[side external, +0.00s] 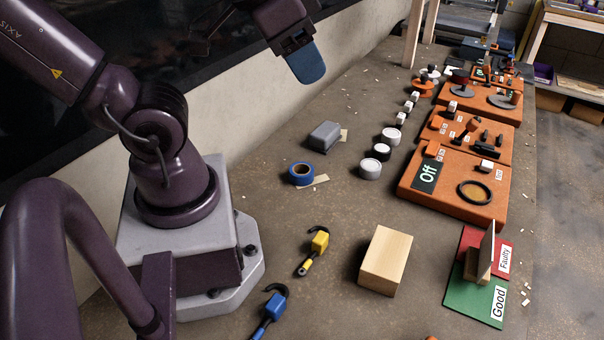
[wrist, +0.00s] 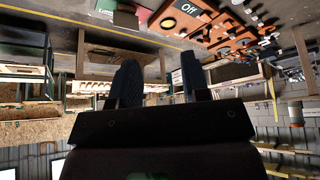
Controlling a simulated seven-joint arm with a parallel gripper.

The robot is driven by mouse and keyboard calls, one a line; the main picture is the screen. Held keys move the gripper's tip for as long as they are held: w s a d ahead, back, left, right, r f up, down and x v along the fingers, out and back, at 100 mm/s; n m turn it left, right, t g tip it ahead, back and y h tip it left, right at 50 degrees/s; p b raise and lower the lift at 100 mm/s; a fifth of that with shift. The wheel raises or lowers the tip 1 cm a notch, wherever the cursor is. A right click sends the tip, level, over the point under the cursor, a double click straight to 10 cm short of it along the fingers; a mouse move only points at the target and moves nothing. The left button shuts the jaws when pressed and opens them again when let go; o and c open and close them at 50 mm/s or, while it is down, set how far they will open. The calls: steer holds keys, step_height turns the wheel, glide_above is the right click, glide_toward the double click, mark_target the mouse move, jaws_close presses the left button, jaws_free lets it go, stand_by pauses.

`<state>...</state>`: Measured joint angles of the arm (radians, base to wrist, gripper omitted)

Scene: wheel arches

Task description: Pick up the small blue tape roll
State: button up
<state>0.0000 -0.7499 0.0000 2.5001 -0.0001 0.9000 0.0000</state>
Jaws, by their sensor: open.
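The small blue tape roll (side external: 301,173) lies flat on the bench in the side external view, with a brown inner ring, to the right of my base. My gripper (side external: 308,68) is raised high above the bench near the top of that view, with blue finger pads, well above and apart from the roll. In the wrist view my gripper (wrist: 158,85) shows two dark fingers spread apart with nothing between them. The tape roll does not show in the wrist view.
A grey box (side external: 325,136) sits just behind the roll. White round containers (side external: 371,168) stand to its right. A yellow hook tool (side external: 316,247), a blue hook tool (side external: 270,309) and a wooden block (side external: 386,260) lie nearer the camera. Orange boards (side external: 450,190) line the right side.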

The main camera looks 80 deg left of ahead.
steer(key=o, duration=0.8)
steer(key=shift+d+f, duration=0.1)
